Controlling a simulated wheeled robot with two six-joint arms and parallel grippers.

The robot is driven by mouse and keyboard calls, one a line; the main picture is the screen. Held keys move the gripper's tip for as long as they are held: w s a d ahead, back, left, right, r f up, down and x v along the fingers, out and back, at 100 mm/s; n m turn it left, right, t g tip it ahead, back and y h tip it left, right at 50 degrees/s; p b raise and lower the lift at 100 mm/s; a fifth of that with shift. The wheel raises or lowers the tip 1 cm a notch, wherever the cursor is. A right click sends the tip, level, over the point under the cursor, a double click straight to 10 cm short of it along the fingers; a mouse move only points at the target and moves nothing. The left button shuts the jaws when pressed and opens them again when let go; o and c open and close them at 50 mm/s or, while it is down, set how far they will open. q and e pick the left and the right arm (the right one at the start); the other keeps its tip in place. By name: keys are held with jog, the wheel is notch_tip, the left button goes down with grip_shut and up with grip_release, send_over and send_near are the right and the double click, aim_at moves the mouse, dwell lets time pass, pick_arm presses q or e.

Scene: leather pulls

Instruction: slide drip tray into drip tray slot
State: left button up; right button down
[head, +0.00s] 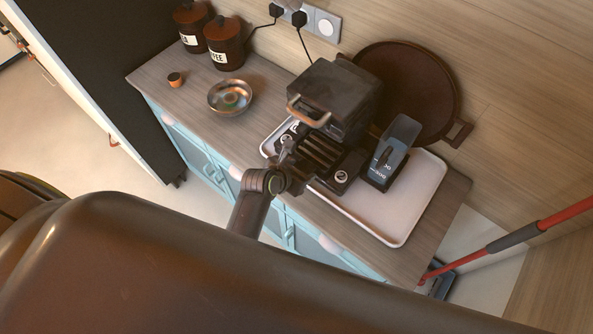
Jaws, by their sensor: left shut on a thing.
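A dark contact grill stands on the counter with its lid (338,88) raised and a light handle at the front. Its ridged lower plate (322,152) shows beneath, with round dials on the front corners. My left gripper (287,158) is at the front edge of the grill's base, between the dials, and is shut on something. The held thing is mostly hidden by the gripper, and I cannot clearly make out the drip tray. The drip tray slot is also hidden behind the gripper and wrist. My right gripper is not in view.
The grill stands on a white tray (408,217) with a raised rim. A black container with a clear bluish top (387,163) stands right of it. A round brown pan (420,85) leans behind. A metal bowl (230,97), small cup (175,79) and canisters (224,45) are left.

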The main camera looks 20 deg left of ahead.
pick_arm(q)
jog(key=shift+f, duration=0.2)
jog(key=o, duration=1.4)
jog(key=shift+c, duration=0.2)
jog(key=shift+s, duration=0.15)
